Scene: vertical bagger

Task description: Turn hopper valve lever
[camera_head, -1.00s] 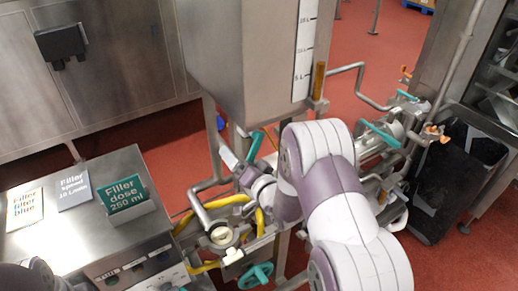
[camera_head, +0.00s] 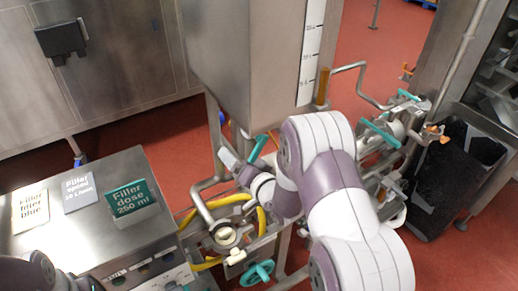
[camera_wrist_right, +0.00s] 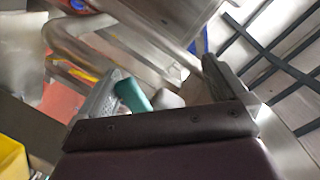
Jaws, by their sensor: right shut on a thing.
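The hopper valve lever (camera_head: 258,148) has a teal handle and sits just under the steel hopper (camera_head: 250,60) in the head view. My right gripper (camera_head: 243,164) is at the lever, its fingers partly hidden by my own arm. In the right wrist view the teal handle (camera_wrist_right: 132,96) lies between the two grey fingers of the right gripper (camera_wrist_right: 168,88), close to the left one. The right gripper is shut on the lever. The valve body is mostly hidden. My left gripper is out of view; only part of my left arm shows at the lower left.
A steel cabinet with a green "Filler dose 250 ml" card (camera_head: 131,198) stands at the left. Pipes, a yellow hose (camera_head: 233,200) and a teal handwheel (camera_head: 257,273) crowd below the gripper. Another teal lever (camera_head: 381,133) and a black bin (camera_head: 455,175) are at the right.

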